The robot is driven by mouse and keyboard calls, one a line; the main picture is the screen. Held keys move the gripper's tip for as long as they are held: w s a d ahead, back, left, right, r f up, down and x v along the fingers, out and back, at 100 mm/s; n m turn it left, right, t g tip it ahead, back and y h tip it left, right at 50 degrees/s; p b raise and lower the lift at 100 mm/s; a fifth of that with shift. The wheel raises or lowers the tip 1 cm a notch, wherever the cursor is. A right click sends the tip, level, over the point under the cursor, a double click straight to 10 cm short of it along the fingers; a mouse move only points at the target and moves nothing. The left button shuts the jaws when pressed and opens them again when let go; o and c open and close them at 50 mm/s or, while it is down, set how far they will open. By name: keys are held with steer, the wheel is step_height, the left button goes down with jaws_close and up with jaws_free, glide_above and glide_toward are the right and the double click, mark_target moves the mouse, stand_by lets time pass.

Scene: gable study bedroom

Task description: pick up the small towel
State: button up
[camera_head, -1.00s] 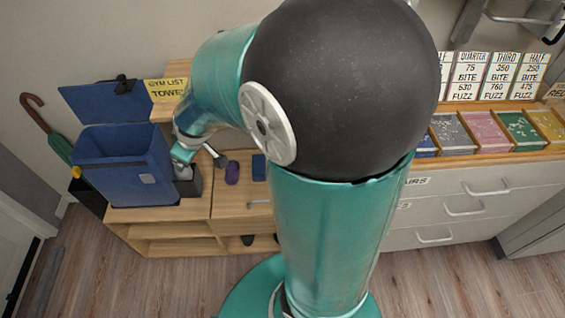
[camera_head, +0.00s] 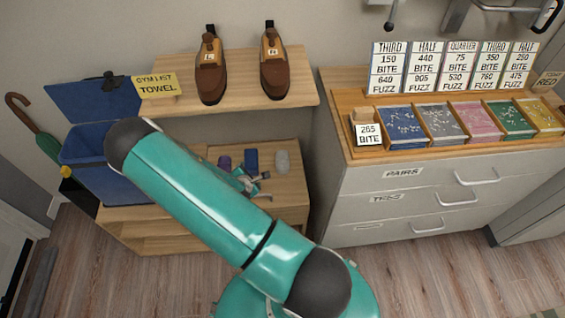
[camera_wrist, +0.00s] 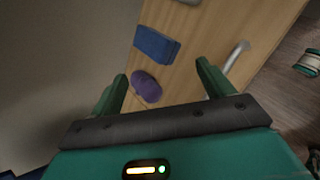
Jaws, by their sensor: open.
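A dark blue, flat-sided block-like item (camera_head: 251,158), which looks like a small folded towel, lies on the lower wooden shelf top. It also shows in the wrist view (camera_wrist: 156,44), ahead of the fingertips. A rounded purple item (camera_wrist: 146,86) lies beside it, nearer to me; it shows in the head view (camera_head: 224,163) too. My gripper (camera_wrist: 161,75) is open, its two green fingers spread apart with nothing held. In the head view my gripper (camera_head: 252,182) is over the shelf top, just in front of the blue item and partly hidden by my arm.
A pale rounded item (camera_head: 282,161) lies right of the blue one. Brown shoes (camera_head: 211,75) stand on the upper shelf (camera_head: 240,93), above the back of the lower top. A blue bin (camera_head: 92,150) stands left, a drawer cabinet (camera_head: 415,200) right.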

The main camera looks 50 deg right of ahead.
mark_target(283, 164)
steer(key=s+d+f+n+t, duration=0.1)
steer(key=s+d+f+n, duration=0.1)
steer(key=s+d+n, duration=0.1)
steer(key=s+d+f+n+t+h, duration=0.1)
steer(key=s+d+f+n, duration=0.1)
steer(key=d+n, duration=0.1)
steer(key=s+d+f+n+t, duration=0.1)
steer(key=s+d+f+n, duration=0.2)
steer(key=n, duration=0.1)
steer(key=shift+s+f+n+h, duration=0.1)
steer(key=shift+s+n+h, duration=0.25)
steer(key=shift+n+h, duration=0.05)
steer(key=shift+d+f, duration=0.1)
steer(key=shift+d, duration=0.1)
steer(key=x, duration=0.7)
steer(key=shift+w, duration=0.1)
steer(key=shift+r+x, duration=0.2)
steer(key=shift+x, duration=1.4)
steer(key=shift+r+x, duration=0.2)
steer(key=shift+x, duration=1.4)
steer(key=shift+w+d, duration=0.1)
steer(key=shift+w, duration=0.05)
steer(key=shift+c, duration=0.2)
steer(key=c, duration=1.1)
